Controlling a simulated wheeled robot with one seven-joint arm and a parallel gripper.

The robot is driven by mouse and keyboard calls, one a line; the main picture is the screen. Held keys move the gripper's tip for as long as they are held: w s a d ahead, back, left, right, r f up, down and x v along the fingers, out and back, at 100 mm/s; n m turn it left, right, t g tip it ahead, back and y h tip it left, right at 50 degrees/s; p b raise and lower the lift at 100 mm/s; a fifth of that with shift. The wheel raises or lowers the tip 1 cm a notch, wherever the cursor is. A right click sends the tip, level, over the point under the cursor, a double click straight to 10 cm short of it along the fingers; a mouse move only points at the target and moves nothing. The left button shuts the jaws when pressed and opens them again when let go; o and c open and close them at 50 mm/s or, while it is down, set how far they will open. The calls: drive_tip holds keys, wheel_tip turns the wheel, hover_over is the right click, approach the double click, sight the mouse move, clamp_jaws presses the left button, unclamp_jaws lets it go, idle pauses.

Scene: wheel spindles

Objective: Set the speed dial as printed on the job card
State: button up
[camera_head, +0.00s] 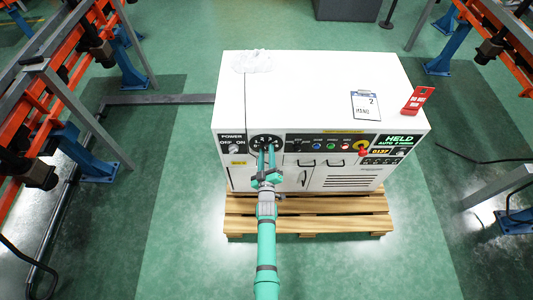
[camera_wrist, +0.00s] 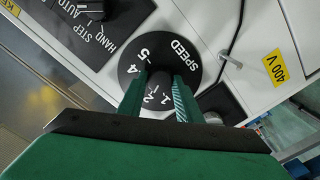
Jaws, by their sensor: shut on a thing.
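The speed dial (camera_head: 266,142) is a black disc on the cabinet's front panel. In the wrist view its plate (camera_wrist: 183,52) reads SPEED with digits around the rim, and its dark knob (camera_wrist: 159,84) sits in the middle. My gripper (camera_wrist: 157,92) is shut on the knob with a green finger on each side; it also shows at the dial in the head view (camera_head: 267,150). The fingers cover part of the scale, and the knob's pointer cannot be made out. The job card (camera_head: 365,105) lies on the cabinet top, showing a large 2 and a small word, perhaps HAND.
The white cabinet (camera_head: 310,85) stands on a wooden pallet (camera_head: 320,222). A STEP/AUTO/HAND selector (camera_wrist: 95,12) sits close to the dial. A lit display (camera_head: 397,140) reads HELD. Orange-framed conveyors flank the cabinet, with open floor between.

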idle(0.4)
drive_tip(key=o, duration=1)
drive_tip(key=shift+o, duration=0.2)
drive_tip(key=shift+s, duration=0.1)
drive_tip(key=s, duration=1)
drive_tip(key=shift+s, duration=0.35)
